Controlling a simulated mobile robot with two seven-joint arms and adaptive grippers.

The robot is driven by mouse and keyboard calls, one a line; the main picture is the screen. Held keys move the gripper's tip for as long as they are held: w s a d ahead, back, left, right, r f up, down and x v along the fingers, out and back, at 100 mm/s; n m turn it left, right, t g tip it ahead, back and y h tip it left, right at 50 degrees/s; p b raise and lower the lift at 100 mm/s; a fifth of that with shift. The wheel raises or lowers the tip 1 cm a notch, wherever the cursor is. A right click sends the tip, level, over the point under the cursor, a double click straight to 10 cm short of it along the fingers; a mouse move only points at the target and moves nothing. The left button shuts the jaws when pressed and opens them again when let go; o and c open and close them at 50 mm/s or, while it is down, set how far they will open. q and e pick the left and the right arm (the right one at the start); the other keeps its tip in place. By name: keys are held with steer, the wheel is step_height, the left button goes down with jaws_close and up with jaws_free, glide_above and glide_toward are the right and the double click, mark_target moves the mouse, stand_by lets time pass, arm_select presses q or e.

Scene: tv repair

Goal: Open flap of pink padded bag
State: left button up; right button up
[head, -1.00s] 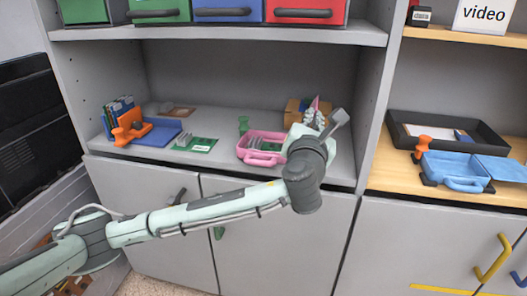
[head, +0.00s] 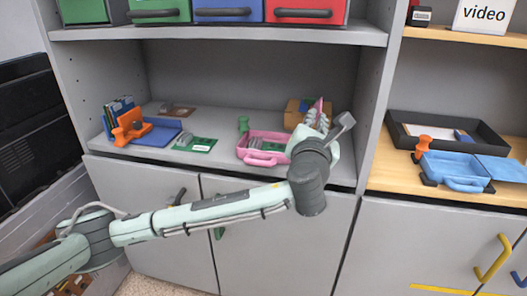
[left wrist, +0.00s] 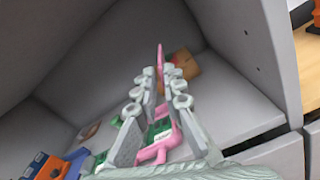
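The pink padded bag (head: 262,147) lies open on the middle shelf, with green and grey items inside. Its pink flap (head: 319,103) stands upright at the bag's right side, partly hidden by my left gripper (head: 315,119). In the left wrist view, the flap (left wrist: 160,58) shows edge-on just beyond and between the fingertips of my left gripper (left wrist: 160,73). The fingers are apart, with part of the bag (left wrist: 160,150) visible between them. I cannot tell whether a finger touches the flap. My right gripper is not in view.
A brown box (head: 295,112) stands behind the flap. A green clamp-like object (head: 243,124) is behind the bag. A green board (head: 203,145) and a blue tray (head: 165,132) lie to the left. The shelf's right side wall (head: 372,90) is close to my gripper.

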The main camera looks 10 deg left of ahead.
arm_select(q)
steer(key=d+r, duration=0.3)
steer(key=r, duration=0.3)
steer(key=shift+r, duration=0.15)
stand_by(0.3)
steer(key=shift+s, duration=0.15)
